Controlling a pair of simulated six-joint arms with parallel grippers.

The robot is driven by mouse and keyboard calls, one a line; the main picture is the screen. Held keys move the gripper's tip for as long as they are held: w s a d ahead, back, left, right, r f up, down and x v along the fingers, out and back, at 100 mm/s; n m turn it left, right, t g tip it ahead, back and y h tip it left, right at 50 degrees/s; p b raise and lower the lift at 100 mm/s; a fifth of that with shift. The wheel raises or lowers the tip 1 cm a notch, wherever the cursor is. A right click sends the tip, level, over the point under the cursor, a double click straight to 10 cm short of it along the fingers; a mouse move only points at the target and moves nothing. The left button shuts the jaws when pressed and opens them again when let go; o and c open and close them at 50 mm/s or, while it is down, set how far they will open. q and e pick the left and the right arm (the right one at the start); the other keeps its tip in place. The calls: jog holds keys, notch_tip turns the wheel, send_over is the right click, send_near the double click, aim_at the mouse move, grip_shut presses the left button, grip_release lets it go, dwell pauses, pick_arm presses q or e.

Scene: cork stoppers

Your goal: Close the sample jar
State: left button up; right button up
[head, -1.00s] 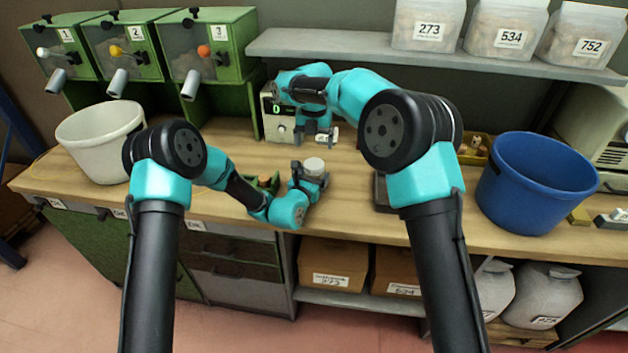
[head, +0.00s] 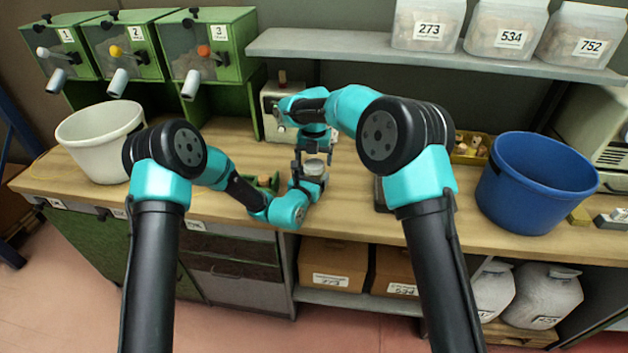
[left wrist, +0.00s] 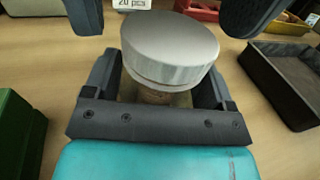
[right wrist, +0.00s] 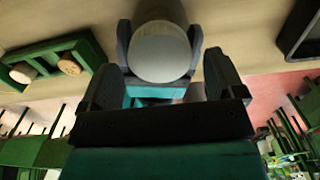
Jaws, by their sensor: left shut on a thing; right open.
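The sample jar (left wrist: 154,95) is upright between the fingers of my left gripper (head: 312,181), which is shut on it. Its body is mostly hidden by the lid and fingers; something brown like cork shows under the lid. The round grey lid (left wrist: 170,45) sits on top of the jar; whether it is fully seated I cannot tell. It also shows in the head view (head: 314,163) and in the right wrist view (right wrist: 160,55). My right gripper (right wrist: 168,60) is open, its fingers on either side of the lid, with gaps visible in the left wrist view.
A green tray with corks (right wrist: 88,48) lies left of the jar. A dark tray (left wrist: 288,88) is to the right. A pale device (head: 270,120) stands behind. A yellow tray of corks (head: 467,158), a blue bucket (head: 535,190) and a white bucket (head: 100,150) stand farther out.

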jog(key=shift+f, duration=0.8)
jog(key=shift+c, duration=0.3)
